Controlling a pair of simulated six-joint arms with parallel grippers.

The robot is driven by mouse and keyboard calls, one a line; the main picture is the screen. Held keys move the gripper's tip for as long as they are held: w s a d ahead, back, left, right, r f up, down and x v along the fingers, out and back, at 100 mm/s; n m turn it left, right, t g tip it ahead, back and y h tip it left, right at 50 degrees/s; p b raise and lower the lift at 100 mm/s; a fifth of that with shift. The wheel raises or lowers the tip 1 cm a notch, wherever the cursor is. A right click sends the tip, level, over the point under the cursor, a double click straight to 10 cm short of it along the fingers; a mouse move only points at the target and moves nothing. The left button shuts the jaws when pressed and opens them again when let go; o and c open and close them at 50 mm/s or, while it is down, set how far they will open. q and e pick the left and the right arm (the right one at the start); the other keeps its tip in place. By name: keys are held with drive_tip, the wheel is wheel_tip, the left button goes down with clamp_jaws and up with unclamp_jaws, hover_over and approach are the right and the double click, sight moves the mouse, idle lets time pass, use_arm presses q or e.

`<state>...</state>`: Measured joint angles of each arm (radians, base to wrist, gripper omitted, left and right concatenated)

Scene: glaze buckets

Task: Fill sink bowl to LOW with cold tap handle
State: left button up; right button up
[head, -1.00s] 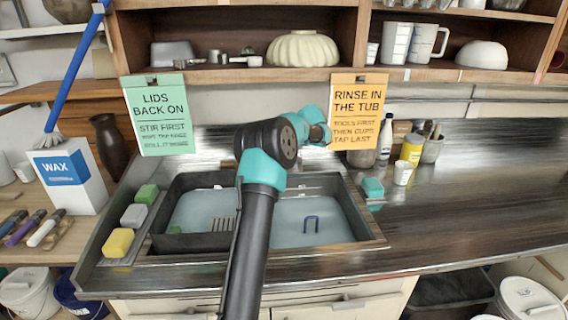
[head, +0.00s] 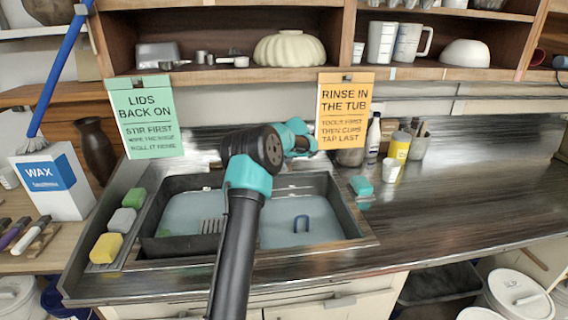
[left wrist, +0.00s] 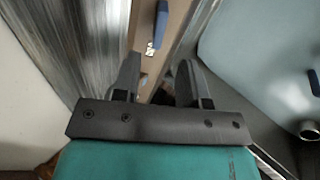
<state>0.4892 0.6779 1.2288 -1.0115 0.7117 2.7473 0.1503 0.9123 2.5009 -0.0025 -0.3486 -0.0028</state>
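The sink (head: 362,236) is a dark-rimmed basin with a pale blue-grey surface inside that looks like water (head: 275,222); no readable level mark shows. One arm of mine reaches over it to the back, and its gripper is hidden in the head view. In the left wrist view my left gripper (left wrist: 158,72) is open and empty, its fingers apart above a tan strip. A blue handle-like piece (left wrist: 161,22) with a metal end shows beyond the fingers; I cannot tell whether it is the cold tap handle. My right gripper is not in view.
Yellow (head: 106,247), grey and green blocks stand left of the sink. A teal block (head: 361,186), a white cup (head: 391,170) and a yellow container (head: 399,146) stand to its right. Two hanging signs, green (head: 143,115) and orange (head: 343,110), flank the arm. The right counter is clear.

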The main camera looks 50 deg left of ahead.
use_arm(q)
drive_tip(key=x, duration=0.8)
drive_tip(key=shift+w+a+f, duration=0.15)
drive_tip(key=shift+a+f, duration=0.1)
drive_tip(key=shift+f, duration=0.05)
clamp_jaws()
